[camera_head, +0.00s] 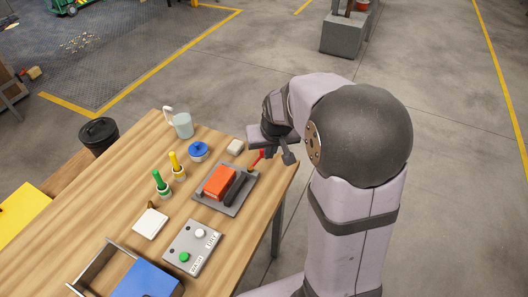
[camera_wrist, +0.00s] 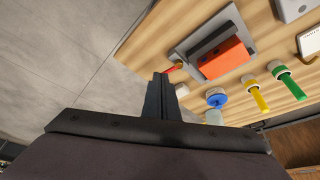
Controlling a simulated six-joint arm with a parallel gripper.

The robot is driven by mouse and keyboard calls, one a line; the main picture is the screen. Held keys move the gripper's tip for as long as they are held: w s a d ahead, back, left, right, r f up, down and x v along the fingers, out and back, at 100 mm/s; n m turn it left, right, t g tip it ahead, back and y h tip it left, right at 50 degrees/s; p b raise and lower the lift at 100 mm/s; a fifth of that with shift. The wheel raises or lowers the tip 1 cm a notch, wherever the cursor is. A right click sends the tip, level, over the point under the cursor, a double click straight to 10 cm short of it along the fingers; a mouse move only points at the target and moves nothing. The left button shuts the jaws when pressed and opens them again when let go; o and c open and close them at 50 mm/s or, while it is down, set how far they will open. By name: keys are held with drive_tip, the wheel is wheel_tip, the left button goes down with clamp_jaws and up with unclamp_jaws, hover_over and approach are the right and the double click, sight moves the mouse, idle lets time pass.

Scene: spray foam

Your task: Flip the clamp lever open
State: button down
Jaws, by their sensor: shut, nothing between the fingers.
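The clamp (camera_head: 213,207) is a grey plate on the wooden table, holding an orange-red block (camera_head: 219,182) beside a dark bar (camera_head: 236,187). Its red lever (camera_head: 256,159) sticks out at the plate's far right corner; in the wrist view the lever (camera_wrist: 175,67) shows at the plate's left end. My gripper (camera_head: 288,158) is shut and empty, above the table's right edge and just right of the lever. In the wrist view the shut fingertips (camera_wrist: 160,76) lie close to the lever's tip; I cannot tell whether they touch. The lever is partly hidden by the fingers.
A white block (camera_head: 236,147) and a blue-lidded pot (camera_head: 198,151) stand near the clamp. Yellow (camera_head: 176,164) and green (camera_head: 160,184) handled tools, a jug (camera_head: 182,124), a button box (camera_head: 193,247) and a blue box (camera_head: 147,280) are on the table. Open floor lies right.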

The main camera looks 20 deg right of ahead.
sight(262, 152)
drive_tip(key=p+x, duration=0.2)
drive_tip(key=x, duration=0.8)
drive_tip(key=shift+p, duration=0.35)
drive_tip(key=shift+w+d+r+p, duration=0.1)
drive_tip(key=shift+w+d+p, duration=0.1)
drive_tip(key=shift+w+p, duration=0.65)
drive_tip(key=shift+w+d, duration=0.15)
drive_tip(key=shift+w, duration=1)
drive_tip(key=shift+w+b, duration=0.65)
drive_tip(key=shift+w, duration=0.15)
drive_tip(key=shift+w+r, duration=0.1)
drive_tip(key=shift+s, duration=0.2)
